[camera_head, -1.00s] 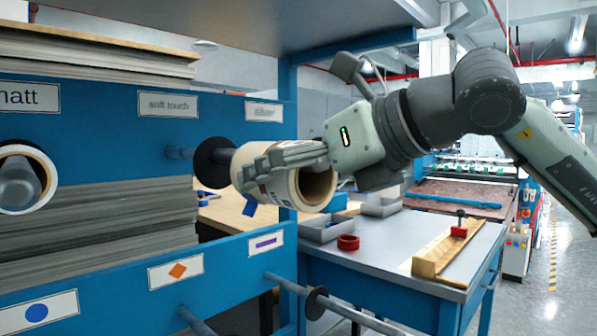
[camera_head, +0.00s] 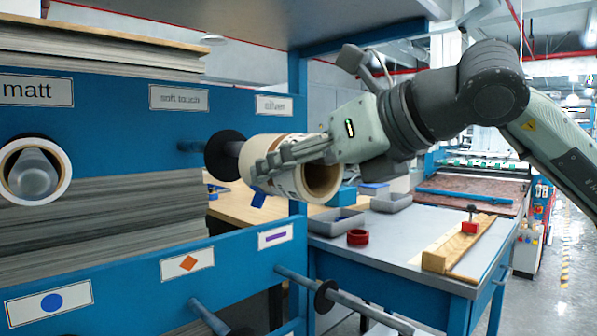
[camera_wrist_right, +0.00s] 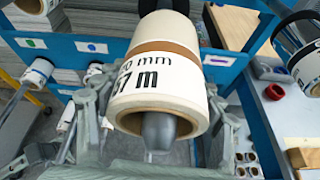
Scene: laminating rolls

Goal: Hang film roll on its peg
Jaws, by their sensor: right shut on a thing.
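A cream film roll (camera_head: 322,180) with a brown band is held level at the blue rack. In the right wrist view the roll (camera_wrist_right: 150,75) carries black print ending in "7 m". My right gripper (camera_head: 268,165) is shut on it, with fingers on both sides. The grey peg (camera_wrist_right: 160,130) shows inside the roll's bore, so the roll is around the peg. A black disc (camera_head: 225,155) on the peg stands just behind the roll's far end, with a small gap. The peg root comes from the rack below the "soft touch" label (camera_head: 179,98). My left gripper is out of view.
Another roll (camera_head: 58,165) hangs under the "matt" label (camera_head: 37,90). A lower bare peg with a disc (camera_head: 326,296) juts out below. A grey table (camera_head: 390,250) at right holds a red ring (camera_head: 357,237) and a wooden strip (camera_head: 436,258).

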